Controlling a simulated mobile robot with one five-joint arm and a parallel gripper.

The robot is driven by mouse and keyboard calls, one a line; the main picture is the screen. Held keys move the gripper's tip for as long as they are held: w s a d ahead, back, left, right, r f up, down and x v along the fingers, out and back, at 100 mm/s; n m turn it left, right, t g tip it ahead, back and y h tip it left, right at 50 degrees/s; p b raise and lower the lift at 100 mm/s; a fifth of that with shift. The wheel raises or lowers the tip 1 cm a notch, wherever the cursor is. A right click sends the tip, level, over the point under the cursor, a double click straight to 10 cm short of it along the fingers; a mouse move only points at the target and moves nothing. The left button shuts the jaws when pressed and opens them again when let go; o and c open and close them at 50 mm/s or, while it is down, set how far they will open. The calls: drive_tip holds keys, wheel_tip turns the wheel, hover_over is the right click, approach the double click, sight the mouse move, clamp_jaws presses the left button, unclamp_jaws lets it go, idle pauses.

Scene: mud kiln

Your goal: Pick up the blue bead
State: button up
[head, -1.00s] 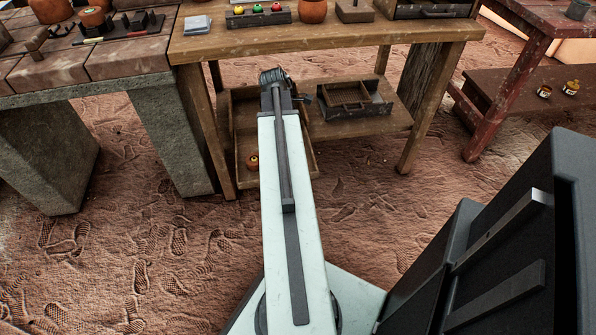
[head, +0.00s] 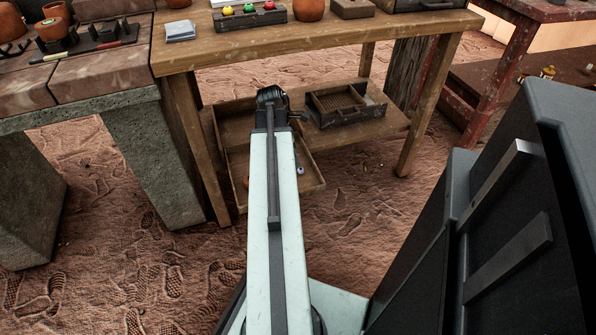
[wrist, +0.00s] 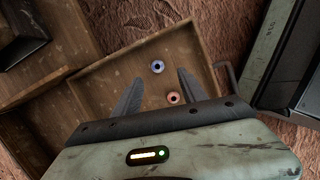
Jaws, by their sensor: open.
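The blue bead (wrist: 157,66) lies on the floor of the open wooden drawer (wrist: 105,88) in the wrist view. It is a small ring with a dark hole, between and slightly beyond my fingertips. My gripper (wrist: 161,75) is open and empty above the drawer, with one finger on each side. An orange-red bead (wrist: 173,97) lies nearer my palm, between the fingers. In the head view the blue bead (head: 300,170) shows small, just right of my arm. My arm hides much of the drawer (head: 314,188) there.
The drawer's walls stand close around the beads. A dark divided tray (head: 345,106) sits on the low shelf (head: 375,130) to the right. The wooden tabletop (head: 330,38) with several items is above, and a stone bench (head: 100,75) is at left.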

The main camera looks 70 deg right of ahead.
sight(300, 169)
drive_tip(key=shift+b+x, duration=1.05)
drive_tip(key=shift+x, duration=0.45)
drive_tip(key=b+x, duration=0.5)
drive_tip(key=shift+w+d, duration=0.15)
drive_tip(key=shift+w, duration=0.05)
drive_tip(key=shift+r, duration=0.1)
clamp_jaws()
